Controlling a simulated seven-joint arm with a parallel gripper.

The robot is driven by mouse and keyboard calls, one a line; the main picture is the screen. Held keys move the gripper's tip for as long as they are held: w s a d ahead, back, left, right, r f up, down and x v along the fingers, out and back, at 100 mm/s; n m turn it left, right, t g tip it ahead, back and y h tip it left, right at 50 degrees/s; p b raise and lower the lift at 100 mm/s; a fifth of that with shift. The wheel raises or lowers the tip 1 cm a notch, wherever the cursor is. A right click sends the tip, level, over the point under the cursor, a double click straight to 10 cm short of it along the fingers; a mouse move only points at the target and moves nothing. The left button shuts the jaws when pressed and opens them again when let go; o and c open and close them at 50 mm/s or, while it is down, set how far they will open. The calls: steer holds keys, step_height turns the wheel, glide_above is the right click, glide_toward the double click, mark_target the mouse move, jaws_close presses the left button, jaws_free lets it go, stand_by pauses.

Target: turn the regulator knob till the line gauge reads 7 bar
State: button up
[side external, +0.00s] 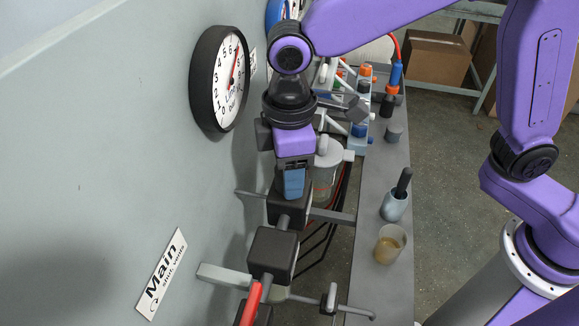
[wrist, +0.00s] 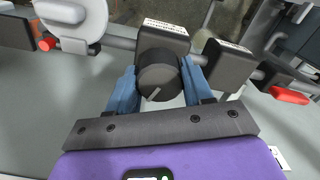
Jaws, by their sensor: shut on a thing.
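The line gauge (side external: 222,80) is a round white dial with a black rim on the grey wall in the side view. Its red needle points steeply up, just right of the 6 and near where the 7 sits; the exact reading is hard to tell at this angle. The regulator knob (wrist: 160,84) is round and dark with a pale pointer line slanting to the lower left in the wrist view. My gripper (wrist: 160,76) has its blue fingers shut on either side of the knob. In the side view my gripper (side external: 293,184) hides the knob.
Black valve blocks (side external: 274,252) sit along the pipe, with a red lever (side external: 250,300) below them. A Main sign (side external: 162,274) is on the wall. A grey bench (side external: 375,300) holds a cup of brown liquid (side external: 390,244) and a pale blue cup (side external: 395,206).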

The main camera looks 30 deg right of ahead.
steer(key=o, duration=1)
steer(key=shift+o, duration=0.2)
step_height(320, 180, up, 18)
steer(key=shift+f, duration=0.25)
steer(key=s+d+f, duration=0.5)
steer(key=d+f, duration=0.1)
steer(key=d, duration=0.3)
steer(key=s+d+f, duration=0.5)
steer(key=d+f, duration=0.1)
steer(key=d, duration=0.3)
steer(key=s+d+f+m, duration=0.1)
steer(key=s+d+f, duration=0.5)
steer(key=d, duration=0.3)
steer(key=shift+d+f, duration=0.2)
steer(key=shift+d, duration=0.1)
steer(key=shift+w, duration=0.1)
